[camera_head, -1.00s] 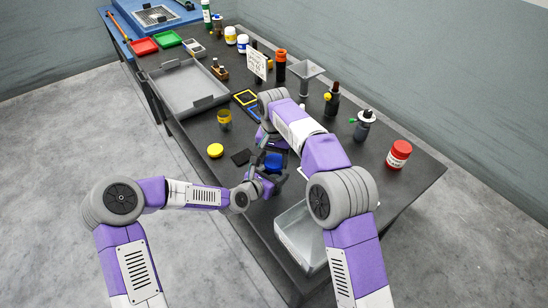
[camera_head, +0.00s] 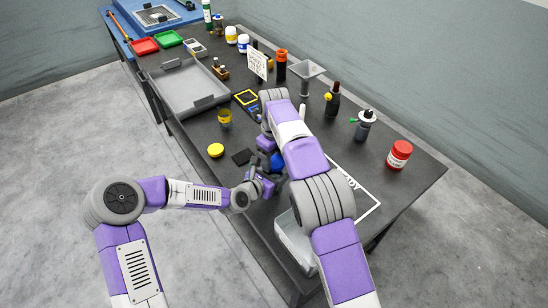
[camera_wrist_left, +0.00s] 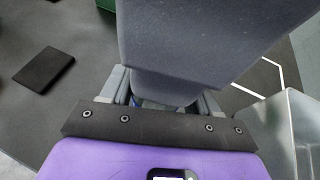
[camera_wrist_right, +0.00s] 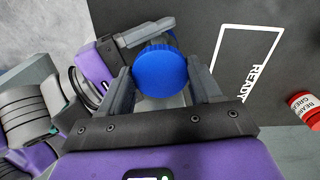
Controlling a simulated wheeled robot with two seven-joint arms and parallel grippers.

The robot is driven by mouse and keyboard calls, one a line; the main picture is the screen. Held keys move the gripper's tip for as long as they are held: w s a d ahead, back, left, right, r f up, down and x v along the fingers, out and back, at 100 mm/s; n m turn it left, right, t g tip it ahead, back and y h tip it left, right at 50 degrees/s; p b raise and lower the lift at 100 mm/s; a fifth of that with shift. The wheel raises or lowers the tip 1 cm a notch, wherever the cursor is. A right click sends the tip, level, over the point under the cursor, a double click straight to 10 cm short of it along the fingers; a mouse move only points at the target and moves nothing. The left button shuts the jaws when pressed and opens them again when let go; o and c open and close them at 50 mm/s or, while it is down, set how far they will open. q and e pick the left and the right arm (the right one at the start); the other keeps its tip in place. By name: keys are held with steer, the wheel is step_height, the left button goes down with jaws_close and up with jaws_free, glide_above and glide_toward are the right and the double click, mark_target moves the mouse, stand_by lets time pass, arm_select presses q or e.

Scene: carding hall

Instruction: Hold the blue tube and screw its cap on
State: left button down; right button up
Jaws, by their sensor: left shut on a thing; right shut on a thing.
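The round blue cap (camera_wrist_right: 160,68) shows in the right wrist view between the fingers of my right gripper (camera_wrist_right: 163,78), which is shut on it. In the head view a blue patch (camera_head: 277,162) shows where my two grippers meet above the front part of the bench. My left gripper (camera_head: 266,178) is shut on the blue tube from the left, just below the cap. The tube's body is almost wholly hidden by the cap and the grippers. I cannot tell how far the cap sits on the thread. In the left wrist view a dark grey part of my right arm covers the middle.
A white outline marked READY (camera_wrist_right: 248,65) lies bare on the bench. A grey bin (camera_head: 290,238) stands near the front edge. A red-lidded jar (camera_head: 399,155) stands right.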

steer(key=m, duration=0.4)
steer(key=o, duration=1)
steer(key=shift+r, duration=2.3)
steer(key=shift+c, duration=0.4)
